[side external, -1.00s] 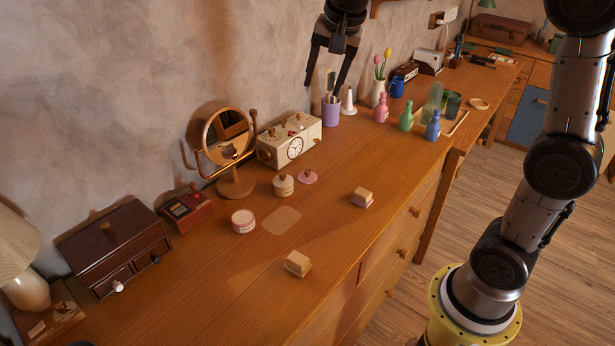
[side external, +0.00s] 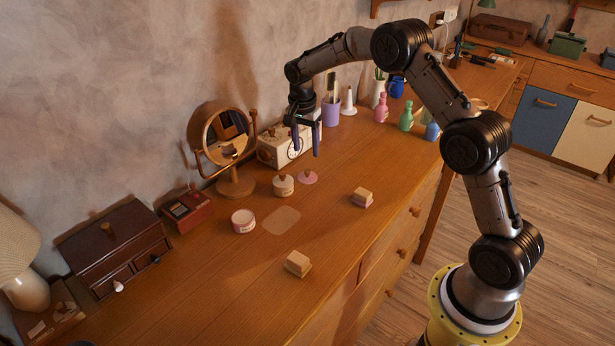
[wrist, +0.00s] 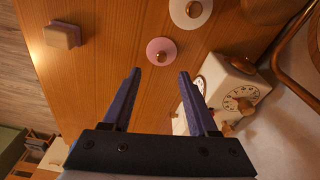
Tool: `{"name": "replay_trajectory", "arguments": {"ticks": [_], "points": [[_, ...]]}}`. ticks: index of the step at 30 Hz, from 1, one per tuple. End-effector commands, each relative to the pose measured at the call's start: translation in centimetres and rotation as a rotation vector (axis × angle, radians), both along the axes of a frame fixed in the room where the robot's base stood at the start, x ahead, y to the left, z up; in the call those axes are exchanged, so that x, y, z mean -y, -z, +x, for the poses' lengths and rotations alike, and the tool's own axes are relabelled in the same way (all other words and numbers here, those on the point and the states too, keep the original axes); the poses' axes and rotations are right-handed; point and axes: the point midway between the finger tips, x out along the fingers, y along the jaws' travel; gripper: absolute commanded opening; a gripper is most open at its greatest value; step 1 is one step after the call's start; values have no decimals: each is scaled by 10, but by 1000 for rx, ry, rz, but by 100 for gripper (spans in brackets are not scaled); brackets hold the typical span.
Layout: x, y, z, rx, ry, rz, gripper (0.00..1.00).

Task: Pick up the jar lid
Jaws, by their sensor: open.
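The jar lid, a flat pink disc with a small gold-brown knob, lies on the wooden dresser top; it shows in the side view (side external: 307,178) and the wrist view (wrist: 161,51). My gripper (side external: 307,151) is open and empty, pointing down above the lid and apart from it. In the wrist view, the lid lies just beyond the gap between my fingertips (wrist: 160,73). A pink jar (side external: 243,222) with a pale top stands to the lid's left in the side view.
A cream clock box (side external: 272,150) is behind, near my fingers. A round mirror (side external: 228,140) stands further left. Two small blocks (side external: 362,197) (side external: 298,263) lie toward the front, with clear wood between.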

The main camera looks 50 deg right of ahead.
Motion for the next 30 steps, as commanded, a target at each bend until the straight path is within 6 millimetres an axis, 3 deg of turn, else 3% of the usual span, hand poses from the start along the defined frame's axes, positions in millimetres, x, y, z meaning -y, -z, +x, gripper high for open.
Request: {"name": "replay_trajectory", "arguments": {"ticks": [3,14,22,30], "points": [[2,19,0,-2,0,1,59],[6,43,2,-1,0,1,59],[12,79,5,-1,0,0,59],[12,83,5,1,0,0,59]]}}
